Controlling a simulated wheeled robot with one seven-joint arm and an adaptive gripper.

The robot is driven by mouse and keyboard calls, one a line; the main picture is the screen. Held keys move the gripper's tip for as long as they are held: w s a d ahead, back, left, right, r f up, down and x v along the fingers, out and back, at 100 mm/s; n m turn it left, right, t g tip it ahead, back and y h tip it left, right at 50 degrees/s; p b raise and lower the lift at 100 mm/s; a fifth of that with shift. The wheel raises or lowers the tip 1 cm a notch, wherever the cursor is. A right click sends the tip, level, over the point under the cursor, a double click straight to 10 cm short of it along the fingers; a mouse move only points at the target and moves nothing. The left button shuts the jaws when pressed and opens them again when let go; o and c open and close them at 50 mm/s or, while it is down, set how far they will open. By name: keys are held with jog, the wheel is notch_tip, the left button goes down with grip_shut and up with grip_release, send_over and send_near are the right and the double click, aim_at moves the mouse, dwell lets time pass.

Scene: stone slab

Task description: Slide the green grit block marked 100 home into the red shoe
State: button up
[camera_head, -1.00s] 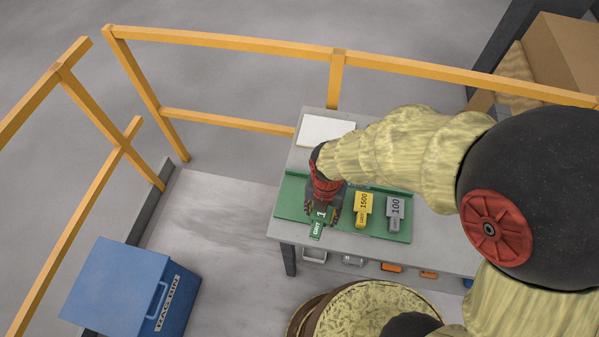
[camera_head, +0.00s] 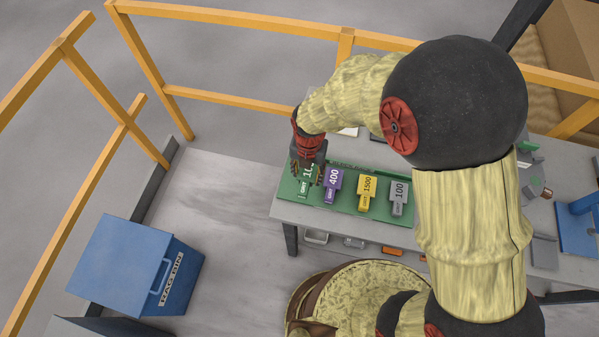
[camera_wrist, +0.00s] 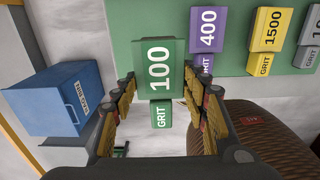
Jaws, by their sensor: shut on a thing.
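The green grit block marked 100 (camera_wrist: 158,85) is between the fingers of my gripper (camera_wrist: 160,118) in the wrist view, its narrower GRIT end toward the bottom of the picture. In the head view, my gripper (camera_head: 307,172) is shut on this block (camera_head: 304,187) at the left end of the green mat (camera_head: 342,204), partly covering its number. I cannot tell whether the block touches the mat. I cannot make out the red shoe in either current view.
A blue rag bin (camera_head: 135,265) is on the floor at left. Yellow rails (camera_head: 230,98) run behind and left of the bench.

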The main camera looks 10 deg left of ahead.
aim_at(300, 170)
jog(key=w+a+f, duration=0.1)
jog(key=w+f, duration=0.1)
jog(key=f, duration=0.1)
jog(key=w+a+f, duration=0.1)
jog(key=f, duration=0.1)
jog(key=shift+w+a, duration=0.15)
jog(key=shift+a, duration=0.2)
jog(key=shift+w+a+f, duration=0.1)
jog(key=shift+w+f, duration=0.05)
jog(key=shift+f, duration=0.75)
jog(key=shift+w+a+f, duration=0.1)
jog(key=shift+f, duration=0.75)
jog(key=shift+f+b, duration=0.2)
jog(key=shift+b, duration=0.15)
jog(key=o, duration=1.4)
